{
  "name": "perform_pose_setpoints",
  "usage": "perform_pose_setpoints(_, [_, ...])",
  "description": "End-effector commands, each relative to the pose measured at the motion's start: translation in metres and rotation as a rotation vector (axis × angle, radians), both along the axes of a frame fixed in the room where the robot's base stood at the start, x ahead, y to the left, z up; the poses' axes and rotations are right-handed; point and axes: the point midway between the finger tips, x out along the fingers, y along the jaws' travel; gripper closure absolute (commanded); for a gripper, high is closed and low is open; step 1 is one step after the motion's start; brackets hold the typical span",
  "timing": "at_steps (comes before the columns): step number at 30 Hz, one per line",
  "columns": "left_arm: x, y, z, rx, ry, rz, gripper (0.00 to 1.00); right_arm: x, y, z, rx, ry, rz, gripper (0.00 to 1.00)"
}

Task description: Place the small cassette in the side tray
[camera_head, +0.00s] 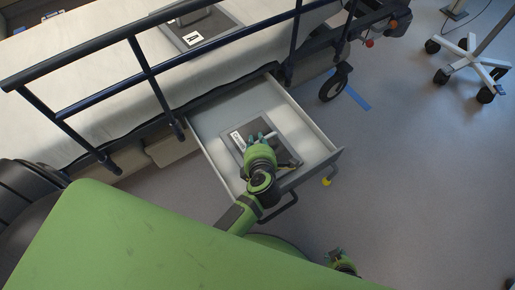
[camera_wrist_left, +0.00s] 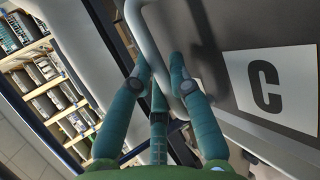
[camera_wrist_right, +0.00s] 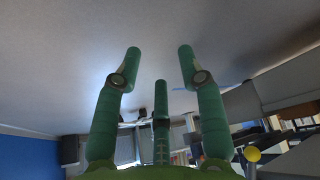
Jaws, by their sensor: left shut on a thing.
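A dark flat cassette with a white label (camera_head: 237,139) lies within the outline of the open side tray (camera_head: 318,157) in the head view. The left wrist view shows its face with a large C label (camera_wrist_left: 268,88). My left gripper (camera_head: 263,138) is over this cassette, shut on its pale grey handle (camera_wrist_left: 150,38). The gripper and forearm hide part of the cassette; whether it touches the tray floor is unclear. My right gripper (camera_wrist_right: 160,65) is open and empty in its wrist view, away from the tray. Another dark cassette marked A (camera_head: 205,25) lies on the stretcher.
The stretcher's dark side rail (camera_head: 140,55) runs above and left of the tray. The tray has a dark front pull handle (camera_head: 280,209). A stretcher wheel (camera_head: 334,83) is right of it, and a wheeled stand (camera_head: 474,62) is at upper right.

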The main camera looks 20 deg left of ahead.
Motion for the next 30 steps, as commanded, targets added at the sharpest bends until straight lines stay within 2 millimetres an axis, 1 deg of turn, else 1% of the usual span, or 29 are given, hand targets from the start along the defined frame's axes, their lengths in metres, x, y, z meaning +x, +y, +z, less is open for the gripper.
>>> perform_pose_setpoints(3, [0.001, 0.000, -0.016, 0.002, -0.003, -0.002, 1.00, 0.009, 0.001, -0.003, 0.001, -0.012, 0.000, 0.60])
perform_pose_setpoints(7, [0.002, 0.000, -0.031, 0.003, -0.004, -0.003, 1.00, 0.006, 0.004, -0.004, -0.001, 0.022, -0.007, 0.60])
perform_pose_setpoints(10, [0.002, 0.000, -0.035, 0.001, -0.005, -0.002, 1.00, 0.005, 0.005, -0.003, -0.002, 0.035, -0.009, 0.60])
perform_pose_setpoints(20, [0.001, 0.000, -0.037, 0.001, -0.005, -0.002, 1.00, 0.005, 0.005, -0.003, -0.003, 0.041, -0.010, 0.60])
perform_pose_setpoints(21, [0.000, 0.000, -0.039, 0.000, 0.000, -0.001, 0.73, 0.005, 0.005, -0.003, -0.003, 0.043, -0.011, 0.60])
perform_pose_setpoints(22, [0.000, 0.000, -0.038, 0.000, 0.000, -0.001, 0.61, 0.005, 0.005, -0.002, -0.003, 0.043, -0.011, 0.60])
perform_pose_setpoints(23, [0.000, 0.000, -0.038, 0.000, 0.000, -0.001, 0.57, 0.005, 0.005, -0.002, -0.003, 0.043, -0.011, 0.60])
perform_pose_setpoints(30, [0.000, 0.000, -0.038, 0.000, 0.001, -0.001, 0.57, 0.004, 0.005, -0.003, -0.003, 0.043, -0.011, 0.60])
